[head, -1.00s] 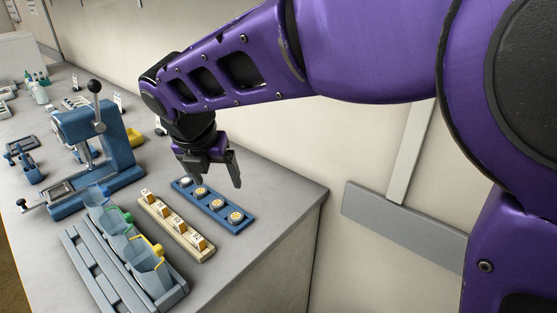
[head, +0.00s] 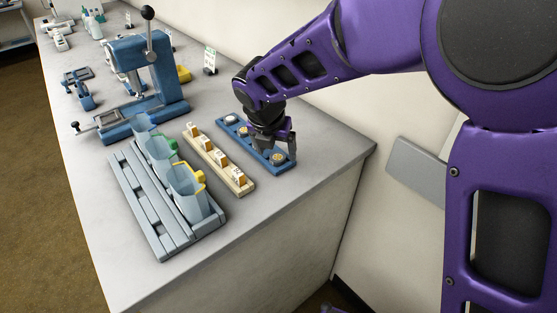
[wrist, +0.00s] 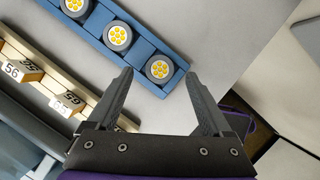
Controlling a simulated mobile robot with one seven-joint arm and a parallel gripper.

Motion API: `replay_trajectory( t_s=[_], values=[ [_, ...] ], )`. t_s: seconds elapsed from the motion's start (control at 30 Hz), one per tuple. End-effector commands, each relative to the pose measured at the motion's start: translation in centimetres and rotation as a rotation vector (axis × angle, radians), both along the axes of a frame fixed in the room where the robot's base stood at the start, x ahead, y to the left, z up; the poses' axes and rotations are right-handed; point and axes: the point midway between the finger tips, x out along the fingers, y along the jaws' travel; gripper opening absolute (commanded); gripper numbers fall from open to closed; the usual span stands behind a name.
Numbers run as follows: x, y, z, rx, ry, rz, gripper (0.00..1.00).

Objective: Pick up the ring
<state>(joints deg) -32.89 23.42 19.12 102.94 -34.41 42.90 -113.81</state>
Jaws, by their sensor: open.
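A blue rack (head: 290,166) holds a row of round grey pieces with yellow dots on top, near the table's right side. I cannot tell which is the ring by name. The end piece (head: 278,159) also shows in the wrist view (wrist: 159,69), between my fingertips in the picture. Another dotted piece (wrist: 117,37) sits beside it, and a third (wrist: 75,6) is cut by the frame's top edge. My gripper (head: 275,147) is open and empty, pointing down over the rack's near end. The fingers look apart from the pieces; the exact height is unclear.
A cream rack (head: 248,186) with numbered tags lies left of the blue rack. Further left are blue-grey bins (head: 188,192) on a slotted stand (head: 165,250). A blue lever press (head: 140,55) stands behind. Bare table lies toward the right edge (head: 340,150).

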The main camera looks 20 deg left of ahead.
Motion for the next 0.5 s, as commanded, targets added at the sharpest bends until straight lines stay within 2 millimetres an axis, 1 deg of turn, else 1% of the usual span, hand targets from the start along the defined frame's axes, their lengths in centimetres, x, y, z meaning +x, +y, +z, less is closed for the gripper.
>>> replay_trajectory(
  t_s=[0.03, 0.1, 0.33, 0.37, 0.5],
  values=[
    [0.29, 0.06, -1.05, -0.001, 0.002, 0.000, 0.84],
    [0.58, 0.10, -1.65, -0.001, 0.002, 0.000, 0.84],
    [0.67, 0.06, -1.89, -0.001, 0.003, -0.001, 0.84],
    [0.67, 0.05, -1.91, -0.001, 0.003, -0.001, 0.81],
    [0.64, 0.02, -1.99, -0.002, 0.005, -0.001, 0.56]
  ],
)
